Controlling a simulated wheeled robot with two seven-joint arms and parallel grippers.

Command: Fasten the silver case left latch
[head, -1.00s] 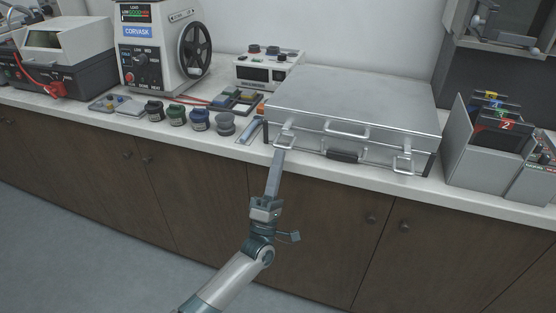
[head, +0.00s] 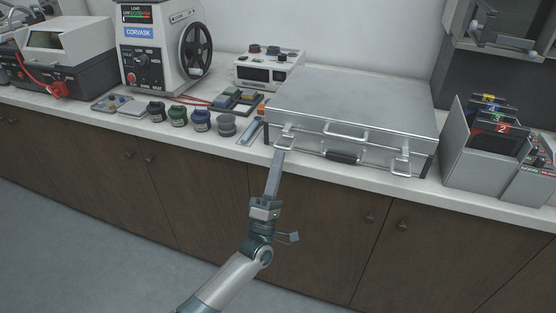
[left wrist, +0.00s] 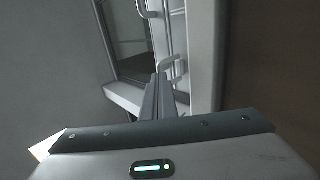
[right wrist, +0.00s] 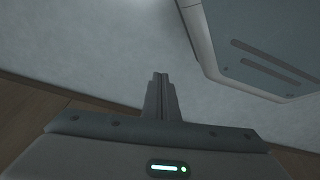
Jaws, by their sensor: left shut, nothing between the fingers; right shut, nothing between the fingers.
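The silver case (head: 350,100) lies on the counter with its lid down. Its left latch (head: 285,137) is on the front face near the left corner. My left gripper (head: 281,153) is shut and empty, with its tips at the lower part of this latch, touching or very close. In the left wrist view the latch loop (left wrist: 174,70) is just beyond the fingertips (left wrist: 161,77). Whether the latch is hooked cannot be told. The right latch (head: 401,162) hangs on the same face. My right gripper (right wrist: 160,77) is shut and empty above the floor, outside the head view.
Small jars (head: 200,121) and a control box (head: 268,70) stand left of the case. A grey holder (head: 480,155) with coloured tabs stands to its right. The counter's front strip is narrow.

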